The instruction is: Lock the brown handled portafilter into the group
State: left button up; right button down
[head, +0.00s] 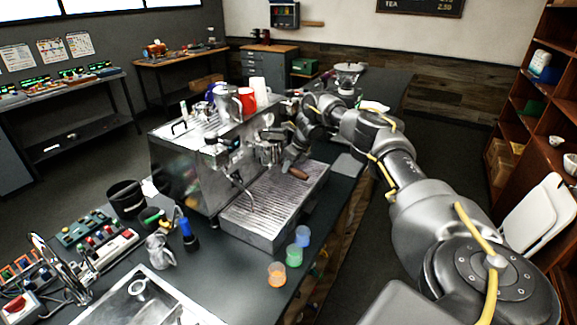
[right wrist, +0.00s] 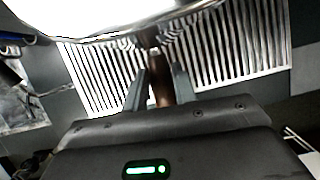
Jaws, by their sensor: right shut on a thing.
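The espresso machine (head: 185,165) stands on the dark counter with a ribbed drip tray (head: 275,200) at its front. My right arm reaches in from the right, and my right gripper (head: 291,163) is at the machine's front, above the drip tray. The brown handle of the portafilter (head: 299,174) shows at the gripper. In the right wrist view the gripper (right wrist: 160,95) is shut on this brown handle (right wrist: 158,88), with one finger on each side. A group (head: 268,150) is just left of the gripper. Whether the portafilter's head sits in a group is hidden. My left gripper is out of view.
Blue, green and orange cups (head: 294,256) stand at the counter's front edge, below the drip tray. A steam wand (head: 240,190) hangs over the tray's left. A metal pitcher (head: 160,251) and a black bin (head: 127,198) stand left. Cups and a red canister (head: 247,100) top the machine.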

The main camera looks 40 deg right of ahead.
jog(key=shift+w+d+n, duration=0.2)
jog(key=shift+d+n, duration=0.2)
jog(key=shift+n, duration=0.1)
jog(key=c, duration=1)
grip_release()
jog(key=shift+s, duration=0.1)
jog(key=shift+c, duration=0.2)
jog(key=shift+r, duration=0.1)
jog(key=shift+s+d+r+b, duration=0.1)
jog(key=shift+s+r+b, duration=0.05)
jog(key=shift+r+b, duration=0.2)
jog(key=b+v, duration=0.2)
jog(key=v, duration=0.8)
jog(key=shift+d, duration=0.1)
